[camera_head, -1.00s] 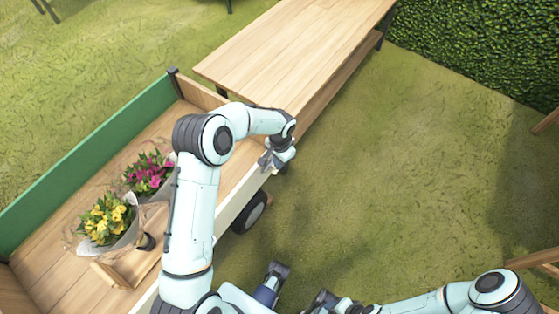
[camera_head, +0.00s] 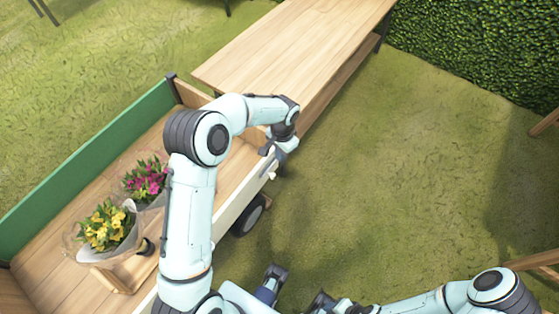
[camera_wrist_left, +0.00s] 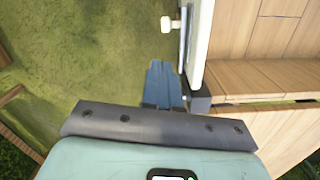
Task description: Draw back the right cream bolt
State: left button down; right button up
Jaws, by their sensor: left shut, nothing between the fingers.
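The right cream bolt (camera_wrist_left: 168,23) shows in the left wrist view as a small pale knob on the outer face of a white side panel (camera_wrist_left: 196,40). In the head view a small pale piece, likely this bolt (camera_head: 272,176), sits at the panel's far end, just below my left gripper (camera_head: 279,154). In the wrist view my left gripper (camera_wrist_left: 162,85) has its blue fingers together and empty, beside the panel's end and apart from the knob. My right arm shows at the lower right of the head view; its gripper's fingers cannot be made out.
The wooden cart bed holds a yellow bouquet (camera_head: 106,228) and a pink bouquet (camera_head: 147,180). A green side board (camera_head: 90,155) closes its far side. A wooden table (camera_head: 300,50) stands beyond the cart. A wheel (camera_head: 248,215) is below the panel. Open grass lies to the right.

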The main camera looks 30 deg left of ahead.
pick_arm(q)
notch_tip(320, 180, up, 4)
jog(key=w+d+f+g+b, duration=0.1)
jog(key=w+f+g+b, duration=0.2)
jog(key=w+b, duration=0.4)
jog(key=s+a+f+b, duration=0.1)
jog(key=s+f+b, duration=0.4)
jog(key=s+f, duration=0.2)
jog(key=shift+a+f+n+y, duration=0.3)
jog(key=shift+f+n, duration=0.1)
jog(key=shift+f, duration=0.85)
pick_arm(e)
jog(key=w+d+f+m+t+h, duration=0.1)
jog(key=w+d+f+t, duration=0.3)
jog(key=w+f, duration=0.8)
jog(key=shift+d+h, duration=0.3)
jog(key=shift+d, duration=0.2)
jog(key=shift+f, duration=0.1)
